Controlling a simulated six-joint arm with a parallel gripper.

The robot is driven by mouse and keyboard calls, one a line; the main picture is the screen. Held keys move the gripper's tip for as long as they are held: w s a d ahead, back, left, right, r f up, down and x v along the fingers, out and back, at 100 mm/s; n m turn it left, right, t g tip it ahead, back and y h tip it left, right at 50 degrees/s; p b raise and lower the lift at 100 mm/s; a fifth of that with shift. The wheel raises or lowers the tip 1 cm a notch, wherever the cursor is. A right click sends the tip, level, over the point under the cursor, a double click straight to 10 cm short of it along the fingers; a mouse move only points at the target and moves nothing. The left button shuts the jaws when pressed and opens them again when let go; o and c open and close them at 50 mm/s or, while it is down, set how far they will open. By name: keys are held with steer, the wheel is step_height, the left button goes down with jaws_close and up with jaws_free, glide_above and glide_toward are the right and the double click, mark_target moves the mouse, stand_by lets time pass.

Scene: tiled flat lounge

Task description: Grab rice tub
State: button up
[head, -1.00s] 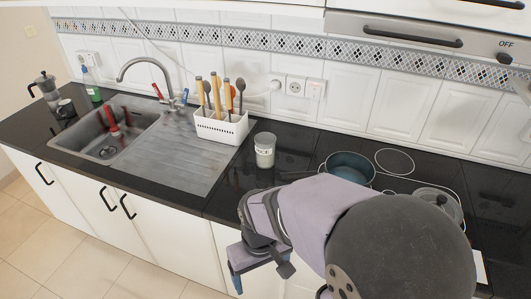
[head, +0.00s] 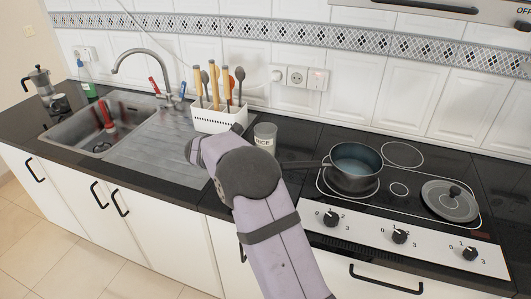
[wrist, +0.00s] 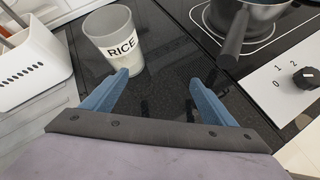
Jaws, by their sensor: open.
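The rice tub (head: 265,135) is a small clear tub with a white label. It stands upright on the black counter, just right of the utensil holder. In the wrist view the tub (wrist: 114,38) shows its "RICE" label and stands at the upper left, just beyond the left fingertip. My gripper (wrist: 160,82) is open, with two blue fingers apart and only bare counter between them. The tub is ahead and to the left of the gap. In the head view my arm hides the gripper.
A saucepan (head: 357,166) sits on the hob, its handle (wrist: 233,40) pointing toward the tub's side. A white utensil holder (head: 219,118) stands left of the tub. A pan lid (head: 451,200) lies on the hob's right. The sink (head: 101,124) is at the left.

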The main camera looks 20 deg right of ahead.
steer(key=w+n, duration=0.1)
steer(key=w, duration=0.1)
steer(key=w+n+t+h, duration=0.1)
steer(key=w, duration=0.1)
steer(key=w+d+n+h+b, duration=0.1)
steer(key=w, duration=0.1)
steer(key=shift+r+t, duration=0.15)
steer(key=shift+t, duration=0.15)
steer(key=shift+w+r+n+h, duration=0.3)
steer(key=shift+w+n, duration=0.3)
steer(key=shift+p+x, duration=0.3)
steer(key=shift+x, duration=1.15)
steer(key=shift+p+x, duration=0.65)
steer(key=shift+x, duration=1.6)
steer(key=shift+w+a, duration=0.1)
steer(key=shift+w, duration=0.05)
steer(key=c, duration=1.3)
